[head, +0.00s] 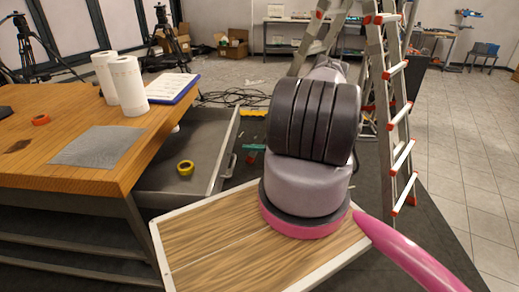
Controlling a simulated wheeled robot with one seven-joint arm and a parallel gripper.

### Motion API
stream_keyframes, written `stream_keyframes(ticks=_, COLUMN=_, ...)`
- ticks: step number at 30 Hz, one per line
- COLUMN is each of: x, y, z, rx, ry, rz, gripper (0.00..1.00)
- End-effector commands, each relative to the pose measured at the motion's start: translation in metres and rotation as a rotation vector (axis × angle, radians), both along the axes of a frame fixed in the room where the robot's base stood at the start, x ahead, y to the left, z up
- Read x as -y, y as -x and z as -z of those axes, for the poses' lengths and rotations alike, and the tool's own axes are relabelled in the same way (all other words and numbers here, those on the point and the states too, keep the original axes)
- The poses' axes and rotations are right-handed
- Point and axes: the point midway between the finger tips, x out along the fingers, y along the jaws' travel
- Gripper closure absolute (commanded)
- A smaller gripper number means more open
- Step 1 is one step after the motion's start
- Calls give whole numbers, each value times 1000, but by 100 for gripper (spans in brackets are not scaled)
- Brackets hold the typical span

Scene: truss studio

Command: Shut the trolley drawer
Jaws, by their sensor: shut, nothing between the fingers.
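The grey metal drawer (160,182) stands open, pulled out to the right from under the wooden-topped trolley (50,180). Its front panel (226,150) faces right. A yellow tape roll (186,168) lies inside it. My arm stands to the right of the drawer in the head view. My gripper does not show; my arm's own links block part of the view.
On the trolley top are two white paper rolls (128,88), a clipboard (170,87), a grey mesh sheet (100,147) and an orange tape roll (40,120). A stepladder (400,120) stands to the right of my arm. Black cables (235,97) lie on the floor behind the drawer. Tiled floor at the right is clear.

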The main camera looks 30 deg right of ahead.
Motion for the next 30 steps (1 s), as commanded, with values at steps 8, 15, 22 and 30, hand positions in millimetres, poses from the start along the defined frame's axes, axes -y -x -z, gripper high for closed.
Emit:
stream_keyframes(ticks=8, x=-36, y=-24, z=0, rx=0, ry=0, rz=-1, gripper=100)
stream_keyframes(ticks=15, x=-44, y=-30, z=0, rx=0, ry=1, rz=0, gripper=100)
stream_keyframes(ticks=22, x=-43, y=-30, z=0, rx=1, ry=1, rz=1, gripper=100)
stream_keyframes(ticks=30, x=-50, y=-34, z=0, rx=1, ry=1, rz=-1, gripper=100)
